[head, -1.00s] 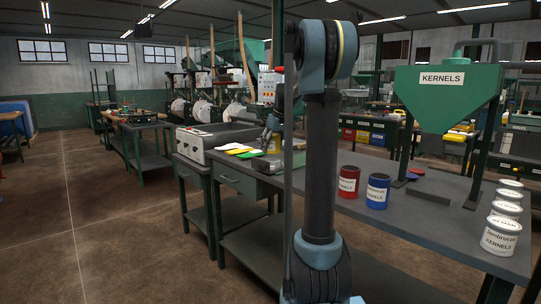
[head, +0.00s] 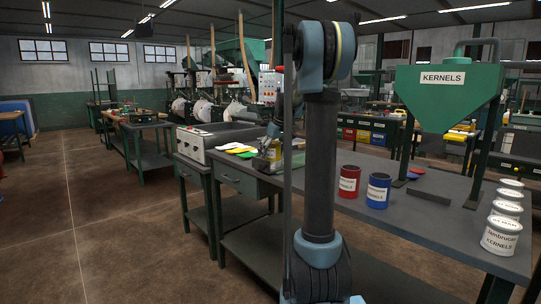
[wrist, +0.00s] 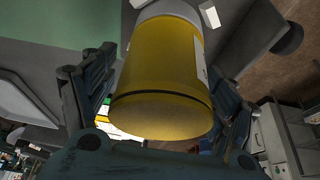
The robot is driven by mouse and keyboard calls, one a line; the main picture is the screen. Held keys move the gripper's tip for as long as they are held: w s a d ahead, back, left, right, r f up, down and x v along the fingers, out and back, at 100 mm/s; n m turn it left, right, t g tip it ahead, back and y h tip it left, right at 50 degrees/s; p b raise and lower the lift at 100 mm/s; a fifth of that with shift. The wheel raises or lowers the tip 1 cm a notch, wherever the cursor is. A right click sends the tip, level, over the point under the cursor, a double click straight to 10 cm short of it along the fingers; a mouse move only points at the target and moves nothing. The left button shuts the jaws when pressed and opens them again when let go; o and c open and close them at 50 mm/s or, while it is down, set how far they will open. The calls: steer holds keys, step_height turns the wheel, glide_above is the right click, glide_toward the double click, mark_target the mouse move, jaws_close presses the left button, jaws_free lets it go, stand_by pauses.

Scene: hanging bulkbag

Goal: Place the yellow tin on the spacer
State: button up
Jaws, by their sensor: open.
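The yellow tin (wrist: 160,85) fills the middle of the wrist view, with a grey end and part of a white label showing. My gripper (wrist: 165,90) is open, with one finger on each side of the tin. Whether the fingers touch it is hard to tell. In the head view my gripper (head: 264,158) is low over the bench behind my arm, which hides most of it and the tin. A dark grey flat bar (head: 428,196) lies on the bench under the green hopper; I cannot tell whether it is the spacer.
A red tin (head: 349,181) and a blue tin (head: 378,191) stand on the grey bench (head: 410,225). Several white tins (head: 502,235) line its right edge. The green KERNELS hopper (head: 446,95) stands over the bench on legs. Coloured flat pieces (head: 238,149) lie at the left.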

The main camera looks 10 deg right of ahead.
mark_target(274, 142)
steer(key=shift+r, duration=0.1)
steer(key=shift+s+d+r, duration=0.1)
steer(key=shift+r, duration=0.2)
steer(key=v, duration=0.2)
steer(key=shift+s+r, duration=0.15)
steer(key=shift+r, duration=0.1)
steer(key=s+d, duration=0.7)
steer(key=s, duration=0.3)
steer(key=s+a+f+m, duration=0.2)
steer(key=s+f, duration=0.5)
steer(key=s, duration=0.5)
steer(key=s+a+f+m+g+h, duration=0.1)
steer(key=s+a+f+m, duration=0.1)
steer(key=s+f, duration=0.5)
steer(key=s+a+f+m+h, duration=0.1)
steer(key=s+f, duration=0.6)
steer(key=s, duration=0.9)
steer(key=shift+s+a+m, duration=0.4)
steer(key=shift+a+m, duration=0.1)
steer(key=shift+m, duration=0.3)
steer(key=shift+f, duration=0.1)
